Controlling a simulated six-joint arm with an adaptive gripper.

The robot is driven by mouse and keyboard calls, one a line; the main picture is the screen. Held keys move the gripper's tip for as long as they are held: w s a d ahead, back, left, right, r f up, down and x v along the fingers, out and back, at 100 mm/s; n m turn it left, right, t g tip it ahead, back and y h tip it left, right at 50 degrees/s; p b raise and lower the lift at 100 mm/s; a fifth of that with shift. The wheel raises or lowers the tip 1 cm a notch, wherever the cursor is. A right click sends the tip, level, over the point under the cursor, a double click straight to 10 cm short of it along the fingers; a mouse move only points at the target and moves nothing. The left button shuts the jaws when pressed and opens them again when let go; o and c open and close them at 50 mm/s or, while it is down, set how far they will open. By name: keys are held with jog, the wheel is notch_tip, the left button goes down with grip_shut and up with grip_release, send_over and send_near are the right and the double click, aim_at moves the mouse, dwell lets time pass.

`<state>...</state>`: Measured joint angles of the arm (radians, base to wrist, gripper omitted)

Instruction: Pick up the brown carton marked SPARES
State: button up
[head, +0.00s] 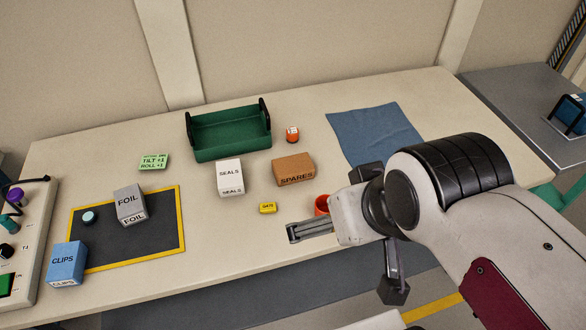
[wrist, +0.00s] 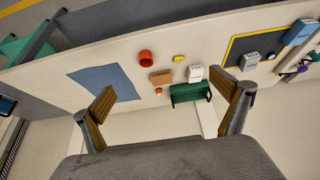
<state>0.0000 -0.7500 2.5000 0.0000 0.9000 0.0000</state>
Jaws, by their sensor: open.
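The brown carton marked SPARES (head: 293,170) lies on the bench, right of the white SEALS box, its label facing the front. It also shows small in the wrist view (wrist: 161,77), between my fingers in the picture but well beyond them. My gripper (head: 345,250) is in front of the carton and to its right in the head view, apart from it. In the wrist view its two fingers (wrist: 170,91) are spread wide with nothing between them. The carton is not hidden in either view.
The white SEALS box (head: 230,178) is left of the carton. A green tray (head: 232,153) and an orange-labelled small jar (head: 292,134) are behind. A red cup (head: 321,205), partly hidden by my gripper, and a yellow box (head: 268,208) are in front. A blue cloth (head: 374,135) lies right.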

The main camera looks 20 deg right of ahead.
jog(key=shift+w, duration=0.1)
jog(key=m+t, duration=0.2)
jog(key=t, duration=0.2)
send_over(291, 164)
jog(key=s+a, duration=0.3)
jog(key=s, duration=0.4)
notch_tip(291, 164, down, 15)
jog(key=w+f, duration=0.1)
jog(key=f, duration=0.2)
jog(key=w+d+f+t+h, duration=0.1)
jog(key=f, duration=0.1)
jog(key=w+d+f+t+h, duration=0.1)
jog(key=f, duration=0.2)
jog(key=shift+w+f, duration=0.3)
jog(key=shift+d+f, duration=0.2)
jog(key=shift+f, duration=0.45)
jog(key=shift+w, duration=0.15)
jog(key=shift+x, duration=1.2)
